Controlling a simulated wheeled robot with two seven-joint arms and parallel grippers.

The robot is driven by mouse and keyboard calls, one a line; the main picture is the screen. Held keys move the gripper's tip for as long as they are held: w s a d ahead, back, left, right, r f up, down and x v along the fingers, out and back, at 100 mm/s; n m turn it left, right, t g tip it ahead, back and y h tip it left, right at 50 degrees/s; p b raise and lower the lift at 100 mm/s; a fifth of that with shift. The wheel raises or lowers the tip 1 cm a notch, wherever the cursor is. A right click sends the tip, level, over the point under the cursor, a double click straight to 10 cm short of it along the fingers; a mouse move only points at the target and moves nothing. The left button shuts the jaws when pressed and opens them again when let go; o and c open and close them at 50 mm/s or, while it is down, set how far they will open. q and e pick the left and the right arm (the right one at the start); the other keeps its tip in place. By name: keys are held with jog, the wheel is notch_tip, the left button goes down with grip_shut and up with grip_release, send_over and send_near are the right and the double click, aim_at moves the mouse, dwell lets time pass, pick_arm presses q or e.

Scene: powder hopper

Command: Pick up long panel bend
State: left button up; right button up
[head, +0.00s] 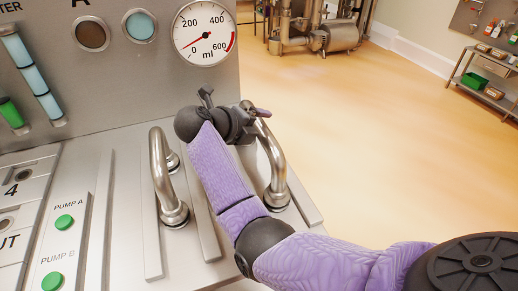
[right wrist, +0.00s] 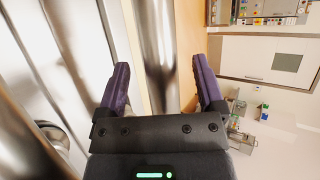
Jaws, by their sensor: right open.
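Two shiny metal pipe bends stand on the sloping steel panel in the head view. The right bend (head: 272,160) looks the longer one, and its upper end is partly hidden by my right gripper. The left bend (head: 158,165) stands apart from it. My right gripper (head: 256,110) is at the upper part of the right bend. In the right wrist view, my right gripper (right wrist: 160,72) is open, with a metal tube (right wrist: 154,45) running between its two purple fingers. I cannot tell whether the fingers touch it. My left gripper is not in view.
The steel panel (head: 120,190) carries flat raised strips and green pump buttons (head: 64,222) at left. A backboard with a round gauge (head: 205,31) rises behind the bends. Open floor (head: 390,140) lies to the right, with a shelf rack (head: 490,82) far off.

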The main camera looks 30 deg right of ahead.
jog(key=shift+x, duration=0.95)
grip_shut()
dwell(0.6)
